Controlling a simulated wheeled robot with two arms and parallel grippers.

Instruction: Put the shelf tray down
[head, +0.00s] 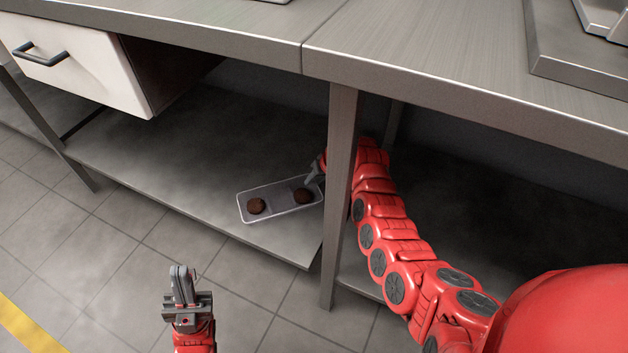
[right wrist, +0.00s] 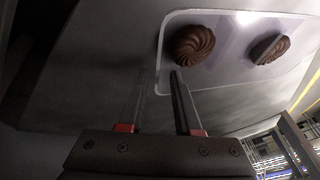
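The shelf tray (head: 279,206) is a shallow, pale, see-through tray that lies on the grey lower shelf, close to its front edge. It holds two dark brown biscuits, one at the left (head: 257,206) and one at the right (head: 303,196). My right gripper (head: 314,174) is at the tray's right end. In the right wrist view its fingers (right wrist: 158,76) stand apart, with the tray's edge (right wrist: 160,60) between them and a gap visible. My left gripper (head: 183,272) is in front of the shelf, away from the tray, fingers together and empty.
A table leg (head: 341,190) stands between my right forearm and the tray. The worktop (head: 400,55) overhangs the shelf, and a white drawer (head: 75,65) hangs at the upper left. The lower shelf (head: 165,165) is bare left of the tray.

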